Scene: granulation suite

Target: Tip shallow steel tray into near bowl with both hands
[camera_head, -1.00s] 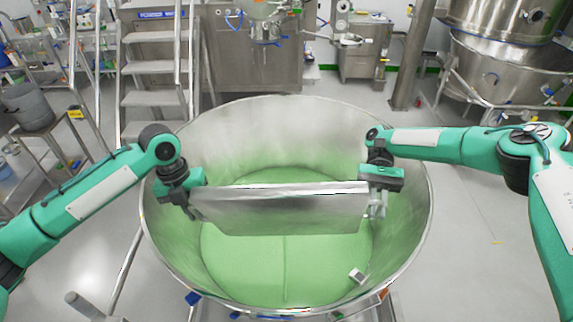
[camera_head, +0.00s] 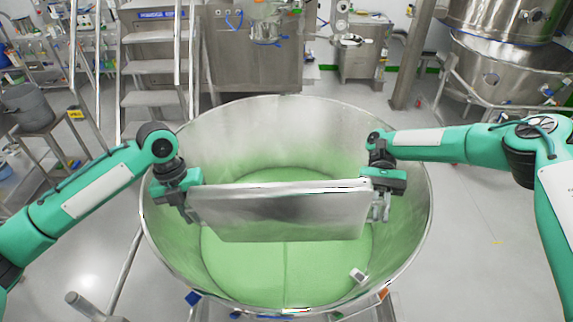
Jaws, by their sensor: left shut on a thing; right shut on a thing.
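The shallow steel tray (camera_head: 282,212) is held tilted steeply over the near bowl, its broad flat face toward me. The near bowl (camera_head: 287,123) is a large round steel vessel, with pale green material (camera_head: 262,272) covering its bottom. My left gripper (camera_head: 190,208) is shut on the tray's left end. My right gripper (camera_head: 377,205) is shut on its right end. The inside of the tray is turned away from me, so I cannot see its contents.
A small pale block (camera_head: 358,276) is at the lower right inside the bowl. Steel steps (camera_head: 150,68) and a cabinet (camera_head: 255,60) stand behind the bowl. A grey bucket (camera_head: 28,107) stands on a cart at left. Floor to the right is clear.

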